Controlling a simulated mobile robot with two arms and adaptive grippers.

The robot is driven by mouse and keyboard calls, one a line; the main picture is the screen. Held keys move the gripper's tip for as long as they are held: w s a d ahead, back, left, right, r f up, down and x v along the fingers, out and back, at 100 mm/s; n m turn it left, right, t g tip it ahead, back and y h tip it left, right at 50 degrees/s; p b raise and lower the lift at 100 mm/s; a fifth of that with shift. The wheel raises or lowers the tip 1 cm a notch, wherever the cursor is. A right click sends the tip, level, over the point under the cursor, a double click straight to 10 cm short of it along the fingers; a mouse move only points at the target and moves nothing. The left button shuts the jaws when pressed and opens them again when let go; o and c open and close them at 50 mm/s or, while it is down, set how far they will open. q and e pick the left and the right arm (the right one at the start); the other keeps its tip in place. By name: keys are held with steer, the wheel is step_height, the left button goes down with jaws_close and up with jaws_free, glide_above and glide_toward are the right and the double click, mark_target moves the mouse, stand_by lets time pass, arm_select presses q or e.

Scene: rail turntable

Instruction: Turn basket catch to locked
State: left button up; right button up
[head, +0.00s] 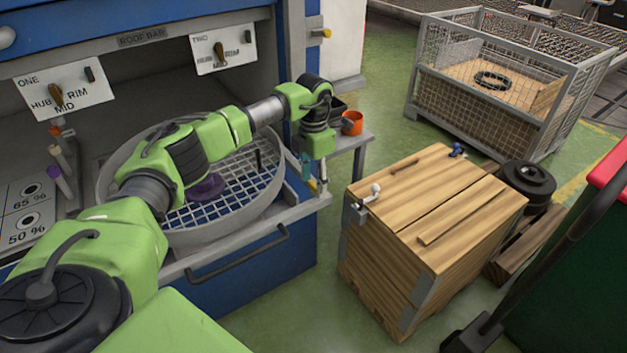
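The round grey mesh basket (231,205) stands inside the blue machine's opening, partly covered by my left arm. A small dark upright peg (257,158) shows at its right side. My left gripper (315,183) points down at the right front corner of the opening, just right of the basket rim. Small teal and pale parts show at it, too small to tell whether its fingers are open or shut. I cannot make out the basket catch; the arm and gripper may hide it. My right gripper is not in view.
Two white dial plates, ONE (65,92) and TWO (223,50), hang above the basket. A side shelf holds an orange cup (352,123). A wooden crate (425,215) stands right of the machine, with a wire cage (500,85) behind.

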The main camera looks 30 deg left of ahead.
mark_target(314, 184)
arm_select(q)
step_height(314, 184, up, 12)
stand_by(0.6)
